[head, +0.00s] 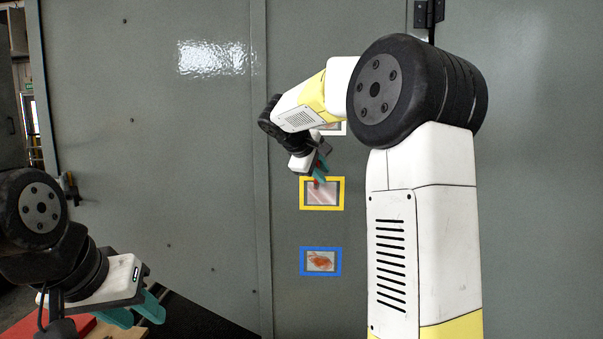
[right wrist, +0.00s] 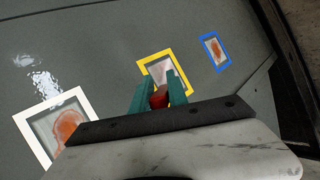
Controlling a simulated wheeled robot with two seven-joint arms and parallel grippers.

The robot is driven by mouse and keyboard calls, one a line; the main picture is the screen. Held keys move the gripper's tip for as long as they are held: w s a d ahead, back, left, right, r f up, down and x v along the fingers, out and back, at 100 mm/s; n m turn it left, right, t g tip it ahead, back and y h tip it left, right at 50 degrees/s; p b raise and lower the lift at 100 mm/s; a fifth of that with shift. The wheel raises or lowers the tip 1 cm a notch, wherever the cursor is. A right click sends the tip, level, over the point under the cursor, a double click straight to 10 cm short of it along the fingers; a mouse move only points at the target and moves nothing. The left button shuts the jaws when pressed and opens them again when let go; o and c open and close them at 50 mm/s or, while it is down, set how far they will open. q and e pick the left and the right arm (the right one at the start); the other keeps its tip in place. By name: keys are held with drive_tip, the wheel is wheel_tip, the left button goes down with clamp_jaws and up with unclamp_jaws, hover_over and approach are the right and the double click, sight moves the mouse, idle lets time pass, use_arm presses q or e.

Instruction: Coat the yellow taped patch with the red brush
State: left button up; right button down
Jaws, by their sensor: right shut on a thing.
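The yellow taped patch (head: 313,197) is on the grey enclosure wall, with a pale pinkish inside. It also shows in the right wrist view (right wrist: 183,68), just beyond my fingertips. My right gripper (head: 321,172) is at the upper edge of this patch in the head view. It is shut on the red brush (right wrist: 159,97), which shows between the teal fingers in the right wrist view. The brush tip is mostly hidden, and I cannot tell whether it touches the patch. My left gripper (head: 140,310) is at the lower left with its teal fingers apart and nothing visible between them.
A blue taped patch (head: 321,273) with an orange-red smear is below the yellow one. A white taped patch (right wrist: 38,122) with a reddish smear is above it, partly hidden by my right arm in the head view. A red surface (head: 75,327) shows under my left gripper.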

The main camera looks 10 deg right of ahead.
drive_tip(key=shift+s+d, duration=0.95)
drive_tip(key=shift+d, duration=2.35)
drive_tip(key=w+a, duration=0.3)
drive_tip(key=a, duration=0.7)
drive_tip(key=shift+s, duration=0.1)
drive_tip(key=s+a, duration=0.1)
drive_tip(key=s, duration=0.4)
drive_tip(key=shift+s+a, duration=0.35)
drive_tip(key=shift+s, duration=0.05)
